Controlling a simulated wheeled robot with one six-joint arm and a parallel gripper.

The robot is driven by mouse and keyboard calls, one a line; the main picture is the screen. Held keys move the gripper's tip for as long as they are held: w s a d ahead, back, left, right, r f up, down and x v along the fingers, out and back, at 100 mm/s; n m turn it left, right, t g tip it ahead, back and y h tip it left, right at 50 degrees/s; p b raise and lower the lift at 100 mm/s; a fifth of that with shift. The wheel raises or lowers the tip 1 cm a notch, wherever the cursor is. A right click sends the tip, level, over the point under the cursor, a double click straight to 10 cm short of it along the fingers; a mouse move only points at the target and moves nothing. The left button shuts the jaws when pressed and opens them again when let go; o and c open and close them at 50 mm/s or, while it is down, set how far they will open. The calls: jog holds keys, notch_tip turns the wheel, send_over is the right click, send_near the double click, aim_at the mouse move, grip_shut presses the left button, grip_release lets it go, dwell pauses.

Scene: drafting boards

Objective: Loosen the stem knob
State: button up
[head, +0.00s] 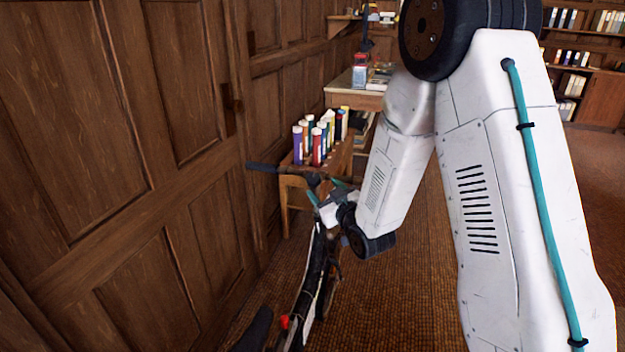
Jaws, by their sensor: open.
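A dark folding-bike-like frame (312,278) stands on the carpet at the lower middle, beside the wood-panelled wall. Its black handlebar (263,167) reaches left at the top, in front of a small wooden table. My gripper (324,189) is at the top of the frame, close to the middle of the handlebar. Its teal-tipped fingers are apart. The stem knob cannot be made out, and whether the fingers touch anything there cannot be told. A small red part (284,322) shows low on the frame, near a black saddle-like piece (254,330).
The wooden table (292,180) behind the handlebar holds several coloured bottles or tubes (316,157). A desk (352,97) stands farther back. The panelled wall (130,150) runs close on the left. Carpet (420,285) is open to the right. Bookshelves (600,60) line the back right.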

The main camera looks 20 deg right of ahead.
aim_at(317, 182)
jog(key=w, duration=0.2)
jog(key=w+a, duration=0.1)
jog(key=w, duration=0.4)
jog(key=shift+w+a, duration=0.2)
jog(key=shift+w, duration=0.1)
jog(key=c, duration=1)
